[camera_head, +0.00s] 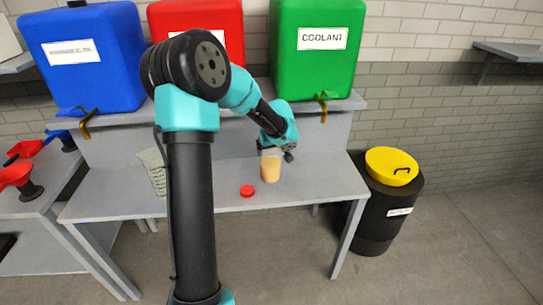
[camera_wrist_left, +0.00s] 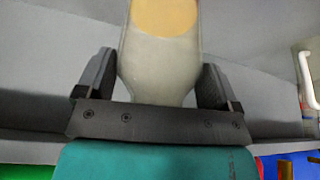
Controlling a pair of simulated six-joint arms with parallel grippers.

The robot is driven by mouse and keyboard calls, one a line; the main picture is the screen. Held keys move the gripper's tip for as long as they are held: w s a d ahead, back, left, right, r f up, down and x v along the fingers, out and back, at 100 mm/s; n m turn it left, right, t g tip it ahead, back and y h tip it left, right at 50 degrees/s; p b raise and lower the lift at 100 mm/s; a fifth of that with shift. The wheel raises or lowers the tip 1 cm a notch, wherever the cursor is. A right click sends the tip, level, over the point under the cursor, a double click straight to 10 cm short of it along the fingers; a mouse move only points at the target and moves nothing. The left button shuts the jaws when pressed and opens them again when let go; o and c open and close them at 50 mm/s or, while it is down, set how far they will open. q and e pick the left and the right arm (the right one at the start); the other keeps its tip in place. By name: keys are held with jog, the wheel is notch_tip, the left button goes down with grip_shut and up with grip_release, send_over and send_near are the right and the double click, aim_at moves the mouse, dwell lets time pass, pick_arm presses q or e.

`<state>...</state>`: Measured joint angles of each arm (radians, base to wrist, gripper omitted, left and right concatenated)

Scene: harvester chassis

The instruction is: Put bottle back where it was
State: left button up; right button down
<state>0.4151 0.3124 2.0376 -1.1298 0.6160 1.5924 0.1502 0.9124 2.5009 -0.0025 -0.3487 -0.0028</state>
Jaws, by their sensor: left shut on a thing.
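The bottle (camera_head: 270,168) is translucent with a tan-orange content, and it is upright at the bench, below the green coolant tank. I cannot tell whether its base touches the bench top. My left gripper (camera_head: 273,150) is shut on the bottle's upper part. In the left wrist view the bottle (camera_wrist_left: 160,65) sits between the two dark fingers of the gripper (camera_wrist_left: 158,82). A red cap (camera_head: 247,191) lies on the bench to the left of the bottle. My right gripper is not in view.
The grey bench (camera_head: 310,185) has free room right of the bottle. Blue (camera_head: 85,60), red (camera_head: 203,20) and green (camera_head: 317,50) tanks stand on the shelf behind. A black drum with yellow lid (camera_head: 391,166) stands right. Red funnels (camera_head: 18,176) are far left.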

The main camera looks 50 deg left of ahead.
pick_arm(q)
jog(key=shift+f, duration=0.1)
jog(key=shift+f, duration=1.75)
jog(key=o, duration=1.4)
jog(key=v, duration=1.2)
